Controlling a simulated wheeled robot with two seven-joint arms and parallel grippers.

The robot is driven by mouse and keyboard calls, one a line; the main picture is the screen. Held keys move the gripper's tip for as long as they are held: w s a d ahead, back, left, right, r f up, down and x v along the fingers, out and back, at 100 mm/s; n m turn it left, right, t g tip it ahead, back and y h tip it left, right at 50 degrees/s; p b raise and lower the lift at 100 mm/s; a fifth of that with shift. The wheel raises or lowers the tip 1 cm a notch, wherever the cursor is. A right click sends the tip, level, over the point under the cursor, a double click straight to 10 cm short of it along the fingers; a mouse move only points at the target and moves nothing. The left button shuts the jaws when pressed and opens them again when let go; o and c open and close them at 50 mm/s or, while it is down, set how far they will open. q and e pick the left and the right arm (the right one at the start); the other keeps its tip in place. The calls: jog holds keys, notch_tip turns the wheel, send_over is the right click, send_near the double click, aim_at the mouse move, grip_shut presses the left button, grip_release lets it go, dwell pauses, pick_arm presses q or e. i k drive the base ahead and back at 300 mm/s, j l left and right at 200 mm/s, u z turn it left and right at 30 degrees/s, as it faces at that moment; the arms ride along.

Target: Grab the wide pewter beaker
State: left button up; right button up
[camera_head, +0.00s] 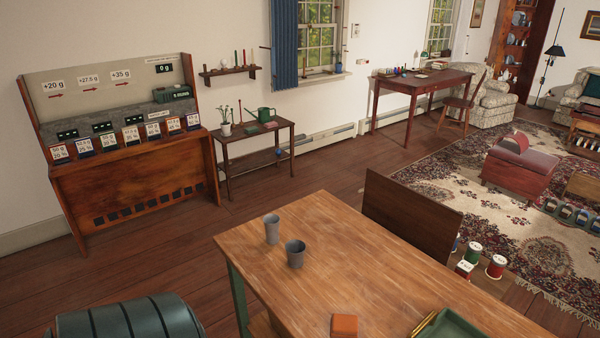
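Two grey, pewter-coloured beakers stand upright on the wooden table in the head view, near its far left corner. The nearer beaker (295,255) looks wider and squatter. The farther beaker (271,230) looks narrower and taller, and stands to the upper left of the nearer one. A small gap seems to separate them. Neither of my grippers is in view.
The wooden table (360,262) also bears an orange-brown block (344,326) and a green tray (452,326) at its near side. A dark green ribbed object (130,318) is at bottom left.

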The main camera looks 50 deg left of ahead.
aim_at(295, 249)
jog(key=i, duration=0.4)
jog(key=u, duration=1.9)
